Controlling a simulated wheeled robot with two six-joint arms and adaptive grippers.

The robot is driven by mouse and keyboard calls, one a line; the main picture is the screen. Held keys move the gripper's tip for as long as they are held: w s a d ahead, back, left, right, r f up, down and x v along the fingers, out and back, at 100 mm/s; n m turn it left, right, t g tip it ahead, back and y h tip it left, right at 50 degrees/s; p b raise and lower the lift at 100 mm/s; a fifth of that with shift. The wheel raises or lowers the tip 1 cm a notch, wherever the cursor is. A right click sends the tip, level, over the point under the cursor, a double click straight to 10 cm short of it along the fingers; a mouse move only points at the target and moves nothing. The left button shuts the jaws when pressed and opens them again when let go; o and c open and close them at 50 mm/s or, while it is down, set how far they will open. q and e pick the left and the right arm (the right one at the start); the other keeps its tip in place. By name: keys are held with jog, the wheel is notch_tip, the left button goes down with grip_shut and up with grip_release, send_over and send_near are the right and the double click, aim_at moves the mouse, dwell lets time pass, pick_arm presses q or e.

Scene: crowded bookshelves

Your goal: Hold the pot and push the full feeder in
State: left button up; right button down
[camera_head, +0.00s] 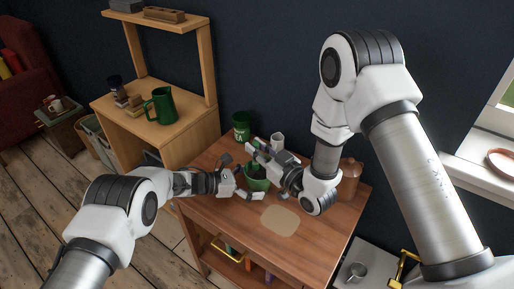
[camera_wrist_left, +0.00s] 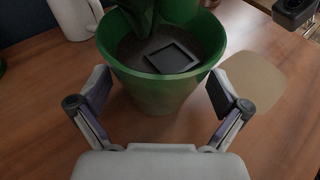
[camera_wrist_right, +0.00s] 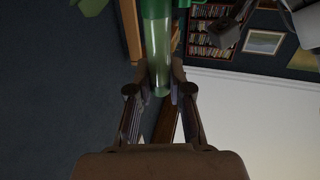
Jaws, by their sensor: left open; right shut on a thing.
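The green pot (camera_head: 258,184) stands on the wooden table. In the left wrist view the pot (camera_wrist_left: 158,92) holds dark soil with a black square piece (camera_wrist_left: 171,57) on it and green leaves at its far side. My left gripper (camera_wrist_left: 160,92) is open, its fingers on either side of the pot's near wall; contact is unclear. My right gripper (camera_head: 252,150) is above and behind the pot in the head view. In the right wrist view it is shut on the feeder (camera_wrist_right: 158,45), a translucent green tube with pale green contents. The feeder's far end is cut off.
A green container (camera_head: 241,124) and a white cup (camera_head: 278,140) stand behind the pot. A brown jar (camera_head: 349,180) is at the table's right. A beige mat (camera_head: 280,221) lies in front, with bare wood around it.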

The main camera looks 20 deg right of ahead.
pick_arm(q)
jog(key=shift+d, duration=0.2)
jog(key=c, duration=0.7)
jog(key=shift+f, duration=0.1)
jog(key=shift+c, duration=0.2)
dwell(0.3)
